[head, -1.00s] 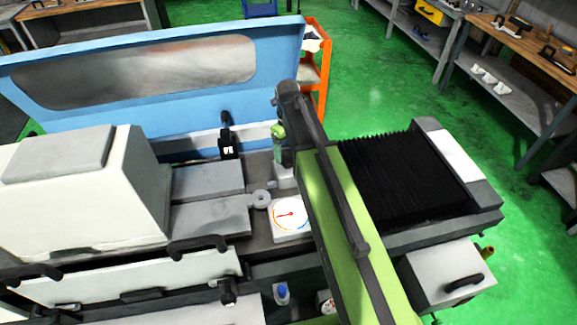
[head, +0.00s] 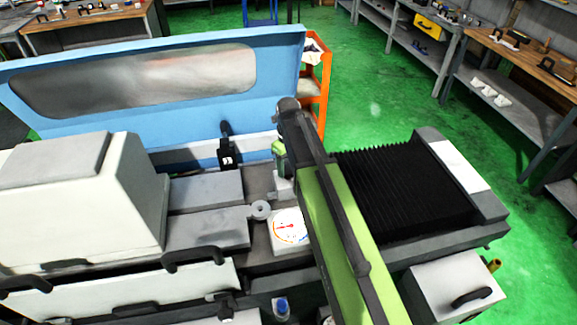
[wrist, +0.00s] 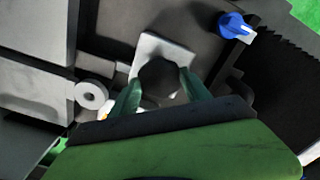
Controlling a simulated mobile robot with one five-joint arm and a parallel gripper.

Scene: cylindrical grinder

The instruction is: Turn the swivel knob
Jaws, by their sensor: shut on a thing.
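In the wrist view a dark round knob (wrist: 158,78) sits on a pale block (wrist: 168,48); I take it to be the swivel knob. My gripper (wrist: 157,84) has its two green fingers on either side of the knob, shut on it. The knob's underside and the exact finger contact are partly hidden. In the head view my arm crosses the machine bed, and the knob cannot be made out.
A blue knob (wrist: 235,25) stands to the upper right in the wrist view. A grey ring (wrist: 92,95) lies to the left.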

